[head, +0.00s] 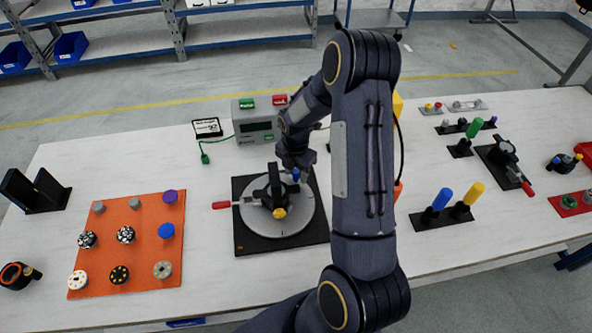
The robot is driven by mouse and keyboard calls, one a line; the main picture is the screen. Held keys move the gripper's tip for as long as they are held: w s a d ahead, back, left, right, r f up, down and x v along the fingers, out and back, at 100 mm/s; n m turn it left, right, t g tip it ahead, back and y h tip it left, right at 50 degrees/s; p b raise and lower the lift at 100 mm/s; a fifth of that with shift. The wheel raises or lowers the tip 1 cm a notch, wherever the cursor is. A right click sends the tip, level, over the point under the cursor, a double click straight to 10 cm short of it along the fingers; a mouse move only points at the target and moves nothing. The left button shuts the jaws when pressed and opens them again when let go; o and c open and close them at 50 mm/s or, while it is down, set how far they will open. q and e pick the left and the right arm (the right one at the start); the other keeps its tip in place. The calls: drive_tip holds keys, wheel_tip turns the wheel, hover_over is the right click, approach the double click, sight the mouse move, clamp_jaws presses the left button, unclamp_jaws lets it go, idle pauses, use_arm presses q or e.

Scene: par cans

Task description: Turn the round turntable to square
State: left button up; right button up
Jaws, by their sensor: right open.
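The round turntable (290,226) is a grey disc on a black square base plate (250,246). A black fixture (273,187) stands on the disc, with a red-tipped handle (222,205) pointing left and a yellow knob (280,213) at the front. A blue part (296,174) shows at the disc's back right edge. My right gripper (296,172) is open and points down at this edge, by the blue part. I cannot tell whether it touches. My arm hides the area right of the turntable. My left gripper is not in view.
An orange mat (140,275) with several round knobs lies to the left. A grey box (257,125) with green and red buttons and a small sign (207,128) stand behind. Blue and yellow cylinders in a black holder (441,219) stand to the right. Bare table lies between mat and turntable.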

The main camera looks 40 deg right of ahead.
clamp_jaws()
drive_tip(key=shift+s, duration=0.15)
idle(0.5)
